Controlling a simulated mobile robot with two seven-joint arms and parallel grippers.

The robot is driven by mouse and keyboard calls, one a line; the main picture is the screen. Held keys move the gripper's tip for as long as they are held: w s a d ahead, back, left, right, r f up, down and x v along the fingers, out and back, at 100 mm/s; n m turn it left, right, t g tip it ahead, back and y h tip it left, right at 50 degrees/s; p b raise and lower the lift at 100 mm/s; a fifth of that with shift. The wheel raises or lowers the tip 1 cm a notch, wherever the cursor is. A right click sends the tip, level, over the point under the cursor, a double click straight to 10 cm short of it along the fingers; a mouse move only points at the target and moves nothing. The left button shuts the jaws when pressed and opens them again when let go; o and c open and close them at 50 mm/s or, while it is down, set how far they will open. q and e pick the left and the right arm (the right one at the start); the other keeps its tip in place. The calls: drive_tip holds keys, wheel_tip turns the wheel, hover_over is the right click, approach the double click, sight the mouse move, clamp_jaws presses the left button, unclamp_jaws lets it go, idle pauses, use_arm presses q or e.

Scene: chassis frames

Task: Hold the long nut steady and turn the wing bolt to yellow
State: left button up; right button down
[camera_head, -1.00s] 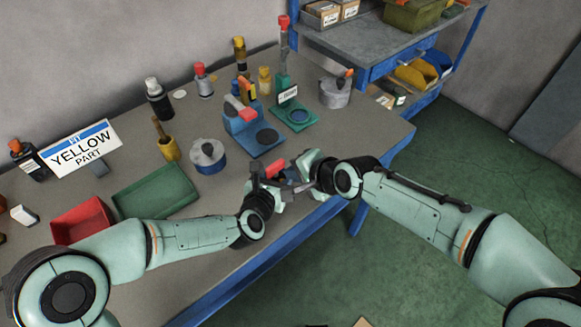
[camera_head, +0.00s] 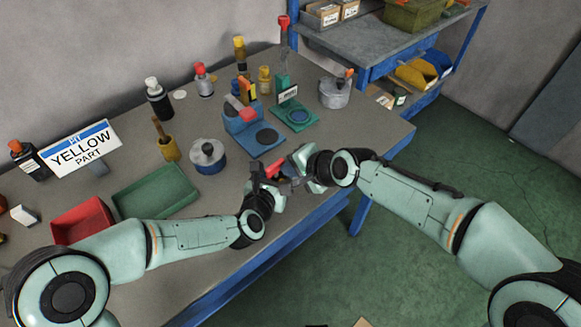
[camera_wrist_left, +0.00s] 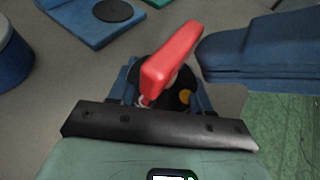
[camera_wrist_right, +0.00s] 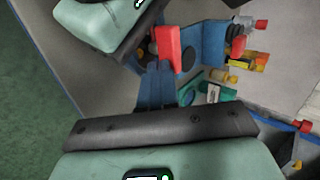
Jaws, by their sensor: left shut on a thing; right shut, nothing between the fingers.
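The red wing of the wing bolt (camera_wrist_left: 172,58) stands up from a dark round dial with a yellow spot (camera_wrist_left: 185,97) in the left wrist view. It also shows in the head view (camera_head: 273,169) and in the right wrist view (camera_wrist_right: 168,48). My left gripper (camera_head: 262,187) is shut on the long nut, which is mostly hidden below the dial and between the fingers. My right gripper (camera_wrist_right: 157,88) is shut and empty. Its blue fingers sit close beside the red wing; I cannot tell whether they touch it.
A sign (camera_head: 82,149) reading "YELLOW PART" stands at the back left of the bench. A green tray (camera_head: 155,190), a red bin (camera_head: 82,218), a blue-banded pot (camera_head: 208,157) and a blue fixture (camera_head: 258,145) stand around. Both grippers are over the bench's front edge.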

sight(283, 160)
drive_tip(key=shift+w+d+n+g+y, duration=0.15)
drive_tip(key=shift+w+n+g+y, duration=0.2)
drive_tip(key=shift+n, duration=0.45)
drive_tip(key=w+n+g, duration=0.1)
drive_tip(key=n+g, duration=0.1)
drive_tip(key=n+g+y, duration=0.1)
drive_tip(key=n+g, duration=0.1)
drive_tip(key=n, duration=0.1)
drive_tip(key=w+n+g+y, duration=0.1)
drive_tip(key=n+g, duration=0.1)
drive_tip(key=shift+w+n+y, duration=0.25)
drive_tip(key=shift+w+n, duration=0.1)
drive_tip(key=shift+n, duration=0.05)
drive_tip(key=shift+w+a+n+g, duration=0.1)
drive_tip(key=shift+a+n+g, duration=0.1)
drive_tip(key=shift+n+g, duration=0.1)
drive_tip(key=shift+w+a, duration=0.6)
drive_tip(key=shift+w, duration=0.1)
drive_tip(key=shift+w+a+r, duration=0.1)
drive_tip(key=shift+w+a, duration=0.05)
drive_tip(key=shift+a, duration=0.05)
